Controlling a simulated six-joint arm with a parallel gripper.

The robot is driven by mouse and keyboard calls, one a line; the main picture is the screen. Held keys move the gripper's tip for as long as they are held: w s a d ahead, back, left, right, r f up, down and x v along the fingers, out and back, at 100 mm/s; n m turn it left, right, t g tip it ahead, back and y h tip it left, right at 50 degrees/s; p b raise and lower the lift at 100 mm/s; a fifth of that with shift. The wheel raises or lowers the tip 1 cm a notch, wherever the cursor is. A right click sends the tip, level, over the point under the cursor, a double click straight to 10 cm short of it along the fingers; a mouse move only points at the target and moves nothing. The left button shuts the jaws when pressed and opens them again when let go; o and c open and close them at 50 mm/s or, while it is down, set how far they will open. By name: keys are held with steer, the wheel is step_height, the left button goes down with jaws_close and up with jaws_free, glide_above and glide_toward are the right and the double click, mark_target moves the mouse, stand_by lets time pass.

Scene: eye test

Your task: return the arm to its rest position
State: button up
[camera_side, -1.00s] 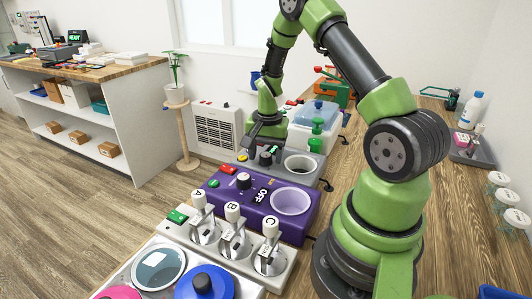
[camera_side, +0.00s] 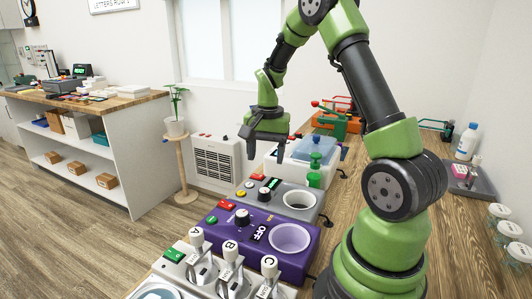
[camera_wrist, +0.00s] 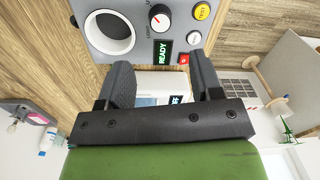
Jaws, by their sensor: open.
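My green and black arm reaches up and over from the right in the side view. My gripper (camera_side: 265,148) hangs fingers-down above the grey device (camera_side: 272,204), near its back left, with clear air between them. It is open and holds nothing. In the wrist view the two dark fingers (camera_wrist: 160,68) stand apart. Beyond them is the grey device (camera_wrist: 140,38), with a round opening, a knob and a lit READY display (camera_wrist: 163,52). A white box-like thing (camera_wrist: 150,83) shows between the fingers, partly hidden.
A purple device (camera_side: 300,262) marked OFF and a panel with levers A, B and C (camera_side: 230,270) stand in front. Behind are a green pump-like thing (camera_side: 315,168) and an orange item (camera_side: 338,122). A white bottle (camera_side: 468,142) stands right. Left is a plant stand (camera_side: 182,165).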

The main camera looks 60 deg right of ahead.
steer(key=a+r+n+t, duration=0.2)
steer(key=a+r+n, duration=0.1)
steer(key=a+r, duration=0.45)
steer(key=s+a+r+n+t+y, duration=0.2)
steer(key=s+a+r+n+t, duration=0.2)
steer(key=s+a+r+n, duration=0.3)
steer(key=s+a+n, duration=0.1)
steer(key=s+a, duration=0.4)
steer(key=shift+s+a+r+t, duration=0.35)
steer(key=shift+t, duration=0.05)
